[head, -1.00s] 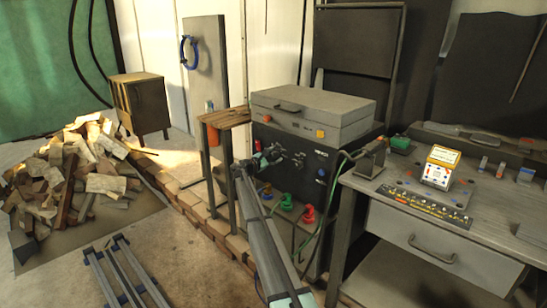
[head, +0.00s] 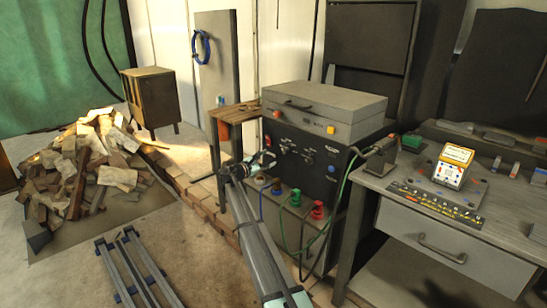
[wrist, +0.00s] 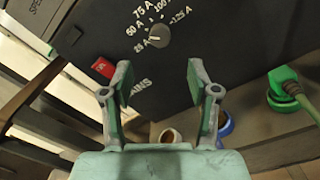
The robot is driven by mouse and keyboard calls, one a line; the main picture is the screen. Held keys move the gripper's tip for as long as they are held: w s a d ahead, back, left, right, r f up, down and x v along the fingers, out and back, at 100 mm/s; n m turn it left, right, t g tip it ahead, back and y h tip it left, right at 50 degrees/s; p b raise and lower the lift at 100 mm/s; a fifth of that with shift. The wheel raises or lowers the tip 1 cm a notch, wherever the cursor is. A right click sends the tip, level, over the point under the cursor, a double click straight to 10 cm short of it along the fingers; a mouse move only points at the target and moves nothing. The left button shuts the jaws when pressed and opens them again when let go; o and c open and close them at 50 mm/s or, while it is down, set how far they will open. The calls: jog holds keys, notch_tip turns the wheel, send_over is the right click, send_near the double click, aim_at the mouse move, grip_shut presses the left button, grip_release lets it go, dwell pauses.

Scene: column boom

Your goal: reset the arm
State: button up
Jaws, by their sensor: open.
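My gripper (head: 264,160) is at the end of my arm, in front of the dark control box (head: 325,165). In the wrist view my gripper (wrist: 161,95) has its two fingers wide apart with nothing between them. Beyond the fingers are the dark panel (wrist: 150,70), its round dial (wrist: 159,36) with amp markings, and a red switch (wrist: 103,67). Whether the gripper touches the panel cannot be told, but a gap seems to show.
Green (head: 296,197) and red (head: 317,209) plugs with cables sit low on the box. A small wooden table (head: 238,112) stands left of it. A workbench (head: 450,200) is at the right. A wood pile (head: 85,165) and metal rails (head: 130,270) lie at left.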

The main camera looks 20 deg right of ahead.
jog(key=shift+s+a, duration=0.2)
jog(key=shift+a, duration=0.25)
